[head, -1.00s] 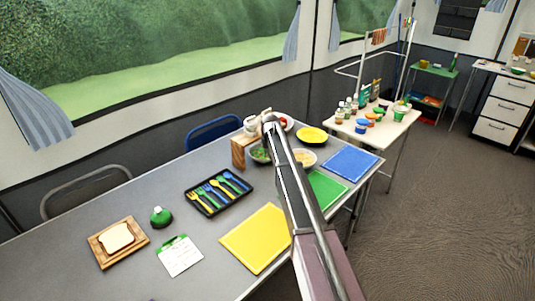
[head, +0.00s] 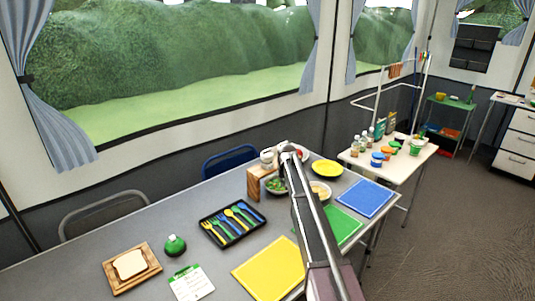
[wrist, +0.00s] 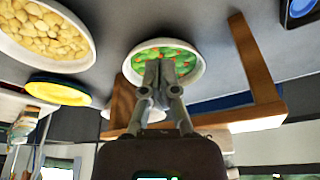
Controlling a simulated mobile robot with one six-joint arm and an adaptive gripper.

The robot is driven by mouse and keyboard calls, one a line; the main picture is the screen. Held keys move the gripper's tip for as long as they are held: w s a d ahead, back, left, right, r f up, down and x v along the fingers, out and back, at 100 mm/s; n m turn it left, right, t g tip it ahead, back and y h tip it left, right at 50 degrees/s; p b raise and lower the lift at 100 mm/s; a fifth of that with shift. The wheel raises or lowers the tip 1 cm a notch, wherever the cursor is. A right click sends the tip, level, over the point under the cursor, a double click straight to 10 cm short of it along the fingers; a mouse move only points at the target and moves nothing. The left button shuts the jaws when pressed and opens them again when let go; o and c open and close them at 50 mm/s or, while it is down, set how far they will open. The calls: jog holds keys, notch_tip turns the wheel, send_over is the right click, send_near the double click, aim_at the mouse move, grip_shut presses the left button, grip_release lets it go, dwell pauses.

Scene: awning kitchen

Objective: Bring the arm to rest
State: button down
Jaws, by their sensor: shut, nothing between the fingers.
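My arm reaches out over the grey table (head: 95,262) in the head view, and its end hides my gripper there. In the wrist view my gripper (wrist: 158,68) is shut and empty. Its fingertips show in front of a white bowl (wrist: 197,75) of green and red food. I cannot tell whether they touch the bowl. A wooden stand (wrist: 262,75) is close to the right of the fingers; it also shows in the head view (head: 254,184).
A bowl of pale chunks (wrist: 45,35) and a yellow plate (head: 327,168) are near the gripper. A cutlery tray (head: 232,222), bread board (head: 152,259), green bottle (head: 175,246), and yellow (head: 270,270), green (head: 343,223) and blue (head: 366,198) mats lie on the table. Chairs stand behind.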

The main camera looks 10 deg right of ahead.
jog(key=s+r+g+p, duration=0.1)
jog(key=s+r+p, duration=0.1)
jog(key=s, duration=1.2)
jog(key=s+r+g+p, duration=0.1)
jog(key=s+r+p, duration=0.1)
jog(key=s, duration=1.3)
jog(key=s+r+g+p, duration=0.1)
jog(key=s+r+p, duration=0.2)
jog(key=s, duration=1.2)
jog(key=shift+s+a+m+p, duration=0.25)
jog(key=shift+m+p, duration=0.05)
jog(key=shift+p, duration=0.1)
